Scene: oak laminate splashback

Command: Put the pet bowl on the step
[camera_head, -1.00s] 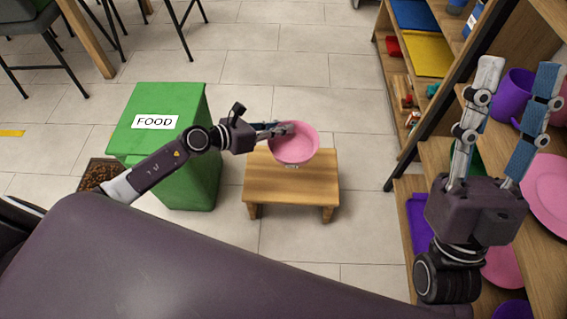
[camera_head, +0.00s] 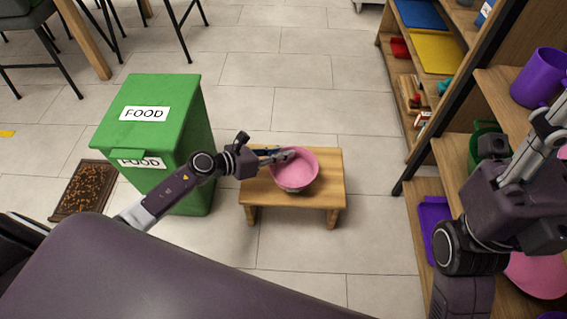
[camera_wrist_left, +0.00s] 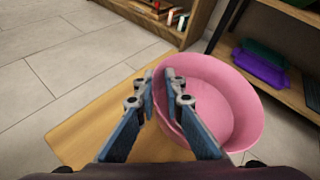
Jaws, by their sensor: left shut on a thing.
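The pink pet bowl (camera_head: 297,173) is upright over the wooden step (camera_head: 325,190) in the head view. My left gripper (camera_head: 284,155) is shut on the bowl's left rim. In the left wrist view the fingers (camera_wrist_left: 172,100) pinch the near wall of the bowl (camera_wrist_left: 222,100), with the wooden step top (camera_wrist_left: 85,130) below. I cannot tell whether the bowl's base touches the step. My right gripper is at the right edge of the head view, its fingers (camera_head: 550,125) partly cut off, so its opening is unclear.
A green food bin (camera_head: 150,105) stands left of the step, with a brown mat (camera_head: 84,190) beside it. A wooden shelf unit (camera_head: 495,85) with a purple mug (camera_head: 540,76) and trays is on the right. Tiled floor beyond the step is clear.

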